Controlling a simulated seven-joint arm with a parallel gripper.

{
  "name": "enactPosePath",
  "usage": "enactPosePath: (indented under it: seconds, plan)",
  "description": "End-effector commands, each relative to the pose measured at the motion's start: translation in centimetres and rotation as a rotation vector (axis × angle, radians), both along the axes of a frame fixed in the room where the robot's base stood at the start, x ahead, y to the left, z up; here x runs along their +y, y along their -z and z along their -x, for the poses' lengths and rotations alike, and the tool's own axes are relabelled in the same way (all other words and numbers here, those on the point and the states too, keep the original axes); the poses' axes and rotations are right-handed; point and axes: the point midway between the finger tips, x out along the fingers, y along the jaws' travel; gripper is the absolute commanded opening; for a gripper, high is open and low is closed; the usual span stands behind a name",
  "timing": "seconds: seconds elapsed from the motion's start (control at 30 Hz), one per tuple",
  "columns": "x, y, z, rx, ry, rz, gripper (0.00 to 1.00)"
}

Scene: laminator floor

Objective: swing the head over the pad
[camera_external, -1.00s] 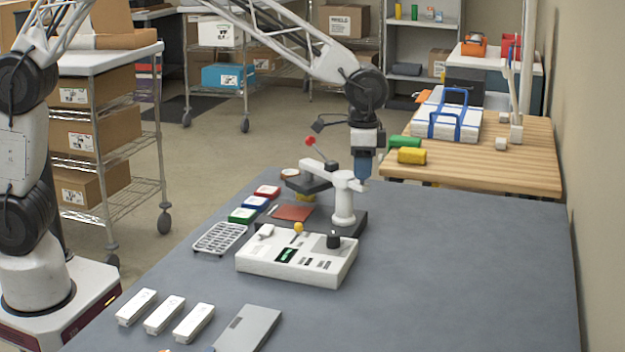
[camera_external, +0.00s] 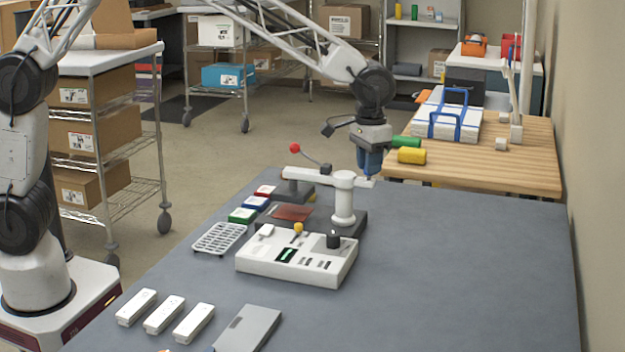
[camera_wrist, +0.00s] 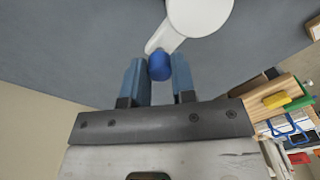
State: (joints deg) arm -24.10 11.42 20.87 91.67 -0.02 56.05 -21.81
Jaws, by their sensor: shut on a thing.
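A white swing arm (camera_external: 318,178) sits on a white post (camera_external: 343,203). Its left end carries the dark head (camera_external: 297,191), with a red-balled lever (camera_external: 295,148) above. The reddish pad (camera_external: 291,212) lies on the dark base; the head shows just behind it in the external view, and I cannot tell how far they overlap. My gripper (camera_external: 370,177), with blue fingers, is at the other end of the arm, right of the post. In the wrist view my gripper (camera_wrist: 161,82) is shut on a blue knob (camera_wrist: 160,66) at the end of the white arm.
A white control box (camera_external: 296,258) stands in front of the base. Red, blue and green blocks (camera_external: 242,215) and a white rack (camera_external: 219,239) lie to its left. White bars (camera_external: 164,315) lie at the front. The grey table (camera_external: 455,270) is clear on the right.

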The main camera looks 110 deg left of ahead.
Motion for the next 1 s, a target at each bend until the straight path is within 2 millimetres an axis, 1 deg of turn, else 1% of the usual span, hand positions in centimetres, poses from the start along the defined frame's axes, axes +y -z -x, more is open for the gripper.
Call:
enactPosePath:
  seconds: [0.23, 0.27, 0.4, 0.77, 0.87, 1.0]
  plan:
    - [0.1, 0.0, 0.0, -0.001, 0.000, -0.001, 0.00]
    - [0.1, 0.0, 0.0, -0.001, 0.000, -0.001, 0.28]
    - [0.1, 0.0, 0.0, -0.001, 0.000, -0.001, 0.49]
    - [0.1, -0.2, 0.0, -0.001, 0.001, -0.001, 0.50]
    - [0.1, -0.6, 0.0, -0.001, 0.001, -0.001, 0.50]
    - [0.1, -1.8, 0.0, -0.002, 0.001, -0.001, 0.50]
